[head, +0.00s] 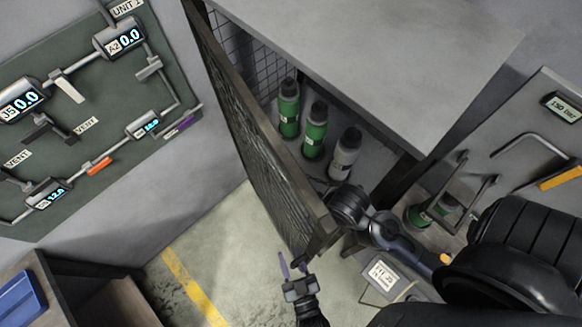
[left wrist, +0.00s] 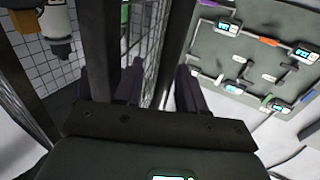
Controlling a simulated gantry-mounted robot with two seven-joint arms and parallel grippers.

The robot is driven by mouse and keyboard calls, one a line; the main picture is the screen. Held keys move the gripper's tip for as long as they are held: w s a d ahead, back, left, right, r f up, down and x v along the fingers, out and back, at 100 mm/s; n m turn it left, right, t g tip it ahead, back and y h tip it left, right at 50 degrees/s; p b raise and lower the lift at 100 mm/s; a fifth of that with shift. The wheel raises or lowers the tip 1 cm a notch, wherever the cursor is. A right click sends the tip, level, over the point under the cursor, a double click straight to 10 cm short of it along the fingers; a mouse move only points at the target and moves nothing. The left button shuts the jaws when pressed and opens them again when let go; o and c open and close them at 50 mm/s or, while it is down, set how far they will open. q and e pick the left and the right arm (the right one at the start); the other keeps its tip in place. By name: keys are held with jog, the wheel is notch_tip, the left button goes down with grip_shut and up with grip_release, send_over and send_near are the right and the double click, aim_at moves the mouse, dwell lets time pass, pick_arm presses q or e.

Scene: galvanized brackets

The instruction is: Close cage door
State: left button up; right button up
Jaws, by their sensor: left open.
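The cage door (head: 262,150), a dark-framed mesh panel, stands part open. It angles out from the cage at the upper left, and its free end is near the bottom middle of the head view. The cage (head: 370,60) has a grey flat top, with bottles inside. My left gripper (head: 292,262) is open at the door's free end. In the left wrist view, its fingers (left wrist: 155,88) show on either side of a dark door bar and mesh (left wrist: 147,45). I cannot tell whether they touch it. I see no right gripper fingers.
Two green bottles (head: 289,108) and a grey one (head: 345,153) stand inside the cage. A gauge panel (head: 100,110) hangs on the left wall. A bench with a blue item (head: 18,300) is at lower left. Floor with a yellow line (head: 195,287) is clear left of the door.

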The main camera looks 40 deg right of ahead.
pick_arm(q)
jog(key=shift+s+a, duration=0.2)
jog(key=shift+s, duration=0.25)
jog(key=b+v, duration=0.2)
jog(key=v, duration=0.7)
jog(key=shift+s+a, duration=0.2)
jog(key=shift+s, duration=0.15)
